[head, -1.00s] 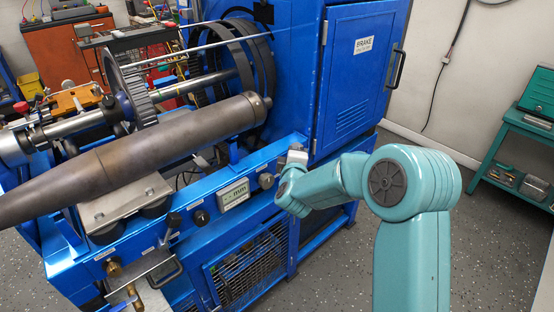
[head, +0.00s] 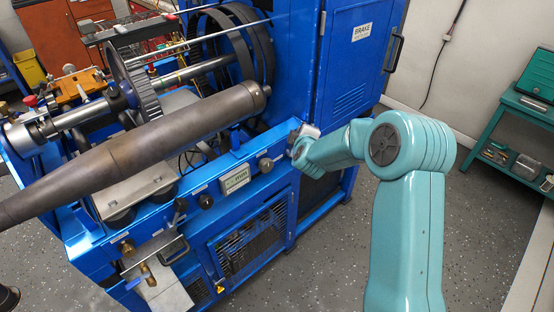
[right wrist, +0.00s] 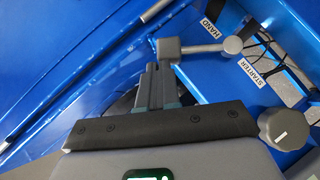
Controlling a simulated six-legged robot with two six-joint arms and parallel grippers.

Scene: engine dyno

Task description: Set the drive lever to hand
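The drive lever (right wrist: 203,48) is a grey bar in the right wrist view. It runs left from a round pivot (right wrist: 233,45) to a block-like end (right wrist: 168,48). A HAND label (right wrist: 211,29) lies up-left of the pivot and a STARTER label (right wrist: 252,73) lower right. My right gripper (right wrist: 158,70) has its fingers close together, with no gap visible between them. Their tips are at the lever's end; I cannot tell whether they touch it. In the head view the gripper (head: 303,132) is at the blue rail's right end, largely hidden. My left gripper is not in view.
A round knob with a white mark (right wrist: 286,130) is near the lever. A small display (head: 235,180) sits on the blue rail. The large grey shaft (head: 140,150) lies left of my arm, and the blue brake cabinet (head: 350,70) stands behind it.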

